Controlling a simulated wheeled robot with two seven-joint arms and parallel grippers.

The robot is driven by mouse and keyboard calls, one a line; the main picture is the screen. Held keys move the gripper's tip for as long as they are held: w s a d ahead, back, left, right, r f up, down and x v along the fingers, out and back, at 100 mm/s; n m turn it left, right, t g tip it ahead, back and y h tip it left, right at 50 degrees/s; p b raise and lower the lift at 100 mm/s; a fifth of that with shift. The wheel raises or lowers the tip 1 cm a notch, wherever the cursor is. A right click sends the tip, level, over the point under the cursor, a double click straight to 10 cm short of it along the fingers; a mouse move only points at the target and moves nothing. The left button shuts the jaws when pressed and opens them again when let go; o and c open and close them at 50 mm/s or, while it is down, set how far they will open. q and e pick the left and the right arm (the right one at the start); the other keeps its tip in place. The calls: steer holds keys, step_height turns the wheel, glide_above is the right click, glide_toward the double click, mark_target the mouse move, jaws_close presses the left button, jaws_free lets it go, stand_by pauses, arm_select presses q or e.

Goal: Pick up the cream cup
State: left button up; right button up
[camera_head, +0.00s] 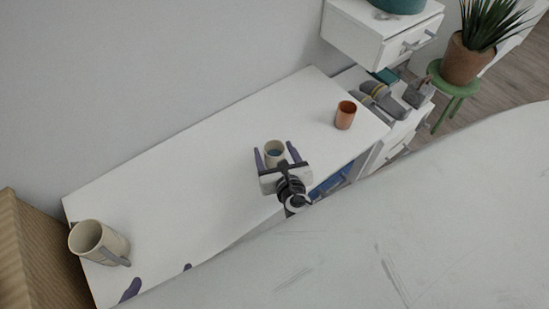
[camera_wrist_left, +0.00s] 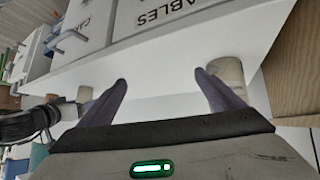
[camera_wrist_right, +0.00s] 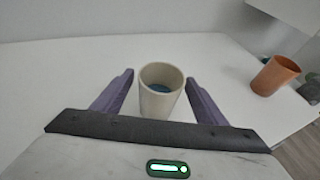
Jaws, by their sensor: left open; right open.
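The cream cup (camera_head: 275,148) stands upright on the white desk top, with something blue inside it. My right gripper (camera_head: 275,153) is open, with one finger on each side of the cup. In the right wrist view the cup (camera_wrist_right: 160,100) shows between the two purple fingers, with gaps on both sides. My left gripper (camera_head: 159,278) is low at the desk's front edge, with only its fingertips in view. In the left wrist view its fingers (camera_wrist_left: 161,82) are apart with nothing between them.
An orange cup (camera_head: 345,115) stands to the right of the cream cup. A white drawer unit (camera_head: 380,35) is at the back right. The desk between mug and cream cup is clear.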

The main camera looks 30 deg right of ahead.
steer(key=c, duration=1.3)
